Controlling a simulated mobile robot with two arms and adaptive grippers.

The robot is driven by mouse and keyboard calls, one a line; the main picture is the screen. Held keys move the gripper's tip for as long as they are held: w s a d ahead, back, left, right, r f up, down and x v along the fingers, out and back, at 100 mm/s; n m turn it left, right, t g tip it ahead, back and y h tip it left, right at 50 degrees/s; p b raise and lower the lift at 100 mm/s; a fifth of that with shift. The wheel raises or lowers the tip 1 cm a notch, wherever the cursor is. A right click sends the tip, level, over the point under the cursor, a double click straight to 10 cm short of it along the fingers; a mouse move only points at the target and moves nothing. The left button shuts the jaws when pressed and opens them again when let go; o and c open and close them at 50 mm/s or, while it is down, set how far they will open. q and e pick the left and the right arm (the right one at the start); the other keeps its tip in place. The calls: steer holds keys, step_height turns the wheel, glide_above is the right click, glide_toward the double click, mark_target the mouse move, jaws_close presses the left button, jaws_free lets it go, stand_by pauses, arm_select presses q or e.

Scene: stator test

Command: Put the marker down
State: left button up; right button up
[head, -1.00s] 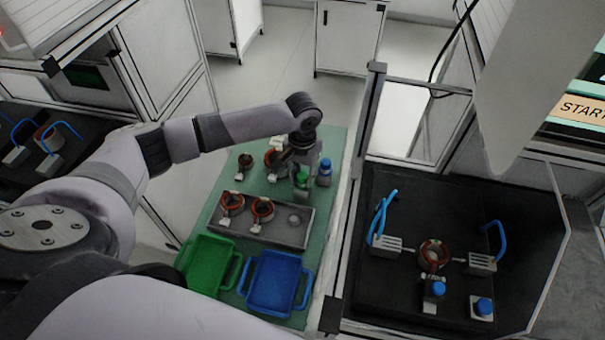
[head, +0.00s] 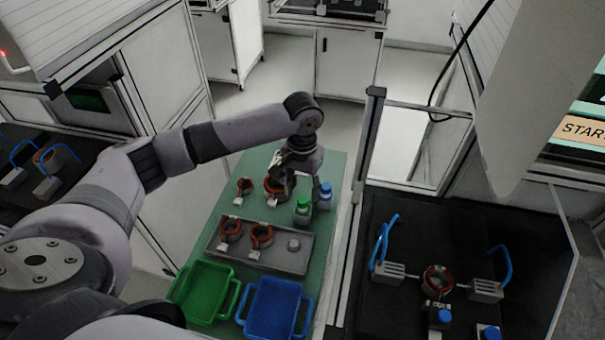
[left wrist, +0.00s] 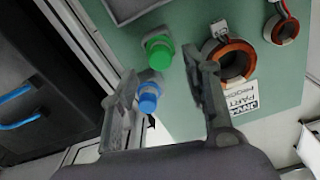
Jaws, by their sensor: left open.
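The green-capped marker (head: 303,205) stands upright on the green table, next to the blue-capped marker (head: 325,192). In the left wrist view the green cap (left wrist: 159,52) lies just beyond the fingertips, and the blue cap (left wrist: 148,98) shows between the fingers. My left gripper (head: 283,185) is open and empty, above and slightly left of the green-capped marker in the head view. It also shows in the left wrist view (left wrist: 160,68), with its fingers spread wide. Neither marker is held. My right gripper is out of view.
Copper stator rings (head: 272,188) stand beside the markers, close to the gripper. A grey tray (head: 272,262) holds more rings. A green bin (head: 205,290) and a blue bin (head: 275,308) are at the front. A post (head: 372,140) rises right of the table.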

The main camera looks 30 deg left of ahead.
arm_select(q)
step_height(320, 180, up, 7)
steer(key=b, duration=0.1)
stand_by(0.7)
